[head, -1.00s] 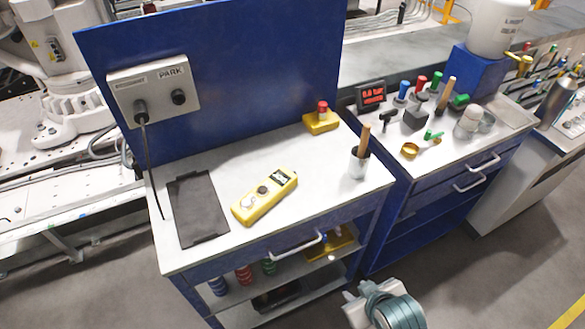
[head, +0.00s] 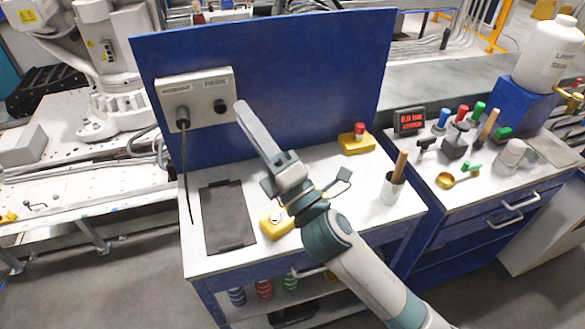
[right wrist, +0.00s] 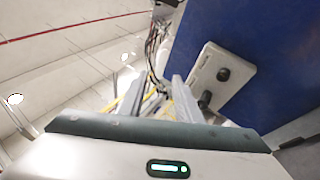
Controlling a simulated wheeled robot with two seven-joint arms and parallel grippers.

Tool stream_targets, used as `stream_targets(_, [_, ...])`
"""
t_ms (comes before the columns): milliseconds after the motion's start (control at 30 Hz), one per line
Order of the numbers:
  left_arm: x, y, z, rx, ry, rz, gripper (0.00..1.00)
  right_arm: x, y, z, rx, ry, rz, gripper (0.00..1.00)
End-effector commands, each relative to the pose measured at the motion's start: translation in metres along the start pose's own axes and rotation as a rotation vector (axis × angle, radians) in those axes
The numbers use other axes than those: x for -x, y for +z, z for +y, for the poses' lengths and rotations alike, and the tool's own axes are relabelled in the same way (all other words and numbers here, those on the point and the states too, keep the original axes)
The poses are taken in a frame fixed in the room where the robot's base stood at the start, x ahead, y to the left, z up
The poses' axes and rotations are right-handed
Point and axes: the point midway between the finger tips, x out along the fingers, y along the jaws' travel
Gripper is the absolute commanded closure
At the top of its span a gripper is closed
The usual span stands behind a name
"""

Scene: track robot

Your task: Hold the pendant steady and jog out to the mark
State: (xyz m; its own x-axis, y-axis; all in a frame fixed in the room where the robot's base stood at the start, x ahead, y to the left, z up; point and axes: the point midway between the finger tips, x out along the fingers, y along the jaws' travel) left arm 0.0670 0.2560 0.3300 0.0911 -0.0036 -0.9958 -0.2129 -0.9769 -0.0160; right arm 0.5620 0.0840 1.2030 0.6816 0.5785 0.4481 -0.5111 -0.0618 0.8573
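The yellow pendant (head: 272,226) lies on the grey top of the blue workbench (head: 205,262). My right arm covers most of it, and only its near left end shows. My right gripper (head: 243,108) is above the bench, in front of the blue back panel, with its fingers pointing up and left. The right wrist view shows the gripper (right wrist: 157,80) with its two fingers apart and no held object visible between them. My left gripper is in neither view. I cannot make out a mark on the floor.
A grey socket box (head: 205,98) labelled PARK, with a plugged cable, is on the blue panel (head: 300,75). A dark mat (head: 228,218), a yellow block with a red button (head: 357,140) and a cup with a wooden handle (head: 391,188) are on the bench. A second bench stands right.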

Motion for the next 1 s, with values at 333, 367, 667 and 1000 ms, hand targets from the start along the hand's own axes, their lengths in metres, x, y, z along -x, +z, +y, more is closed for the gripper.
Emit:
stream_targets(333, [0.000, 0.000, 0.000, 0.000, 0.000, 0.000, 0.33, -0.024, -0.138, 0.088, 0.740, 0.569, 0.450, 0.69])
stream_targets(367, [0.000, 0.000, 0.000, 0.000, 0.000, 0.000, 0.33, -0.021, -0.149, 0.089, 0.802, 0.621, 0.487, 0.69])
stream_targets(667, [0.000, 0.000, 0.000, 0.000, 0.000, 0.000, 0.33, 0.035, -0.221, 0.045, 1.387, 1.171, 0.880, 0.69])
stream_targets(1000, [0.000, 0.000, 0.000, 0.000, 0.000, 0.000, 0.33, 0.089, -0.153, -0.078, 1.826, 1.830, 1.463, 0.69])
